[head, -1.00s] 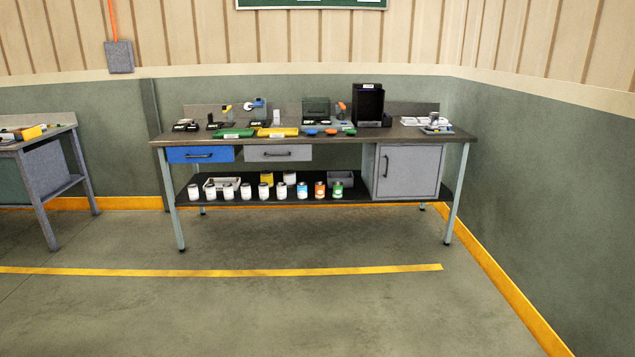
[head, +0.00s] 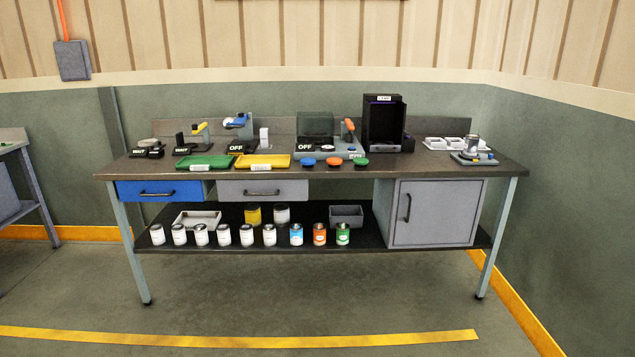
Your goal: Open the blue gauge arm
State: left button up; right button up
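The blue gauge arm (head: 235,122) is on a device near the back of the workbench (head: 440,168), left of the middle. It has a round white dial at its left end. A black block marked OFF (head: 237,147) sits below it. At this distance I cannot tell whether the arm is raised or lowered. Neither of my grippers shows in the head view.
A green tray (head: 206,163) and a yellow tray (head: 262,162) lie in front of the gauge. A device with a yellow handle (head: 200,128) stands to its left. A black booth (head: 383,122) stands to the right. Open floor (head: 240,318) lies before the bench.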

aim_at(239, 122)
jog(key=i, duration=1.95)
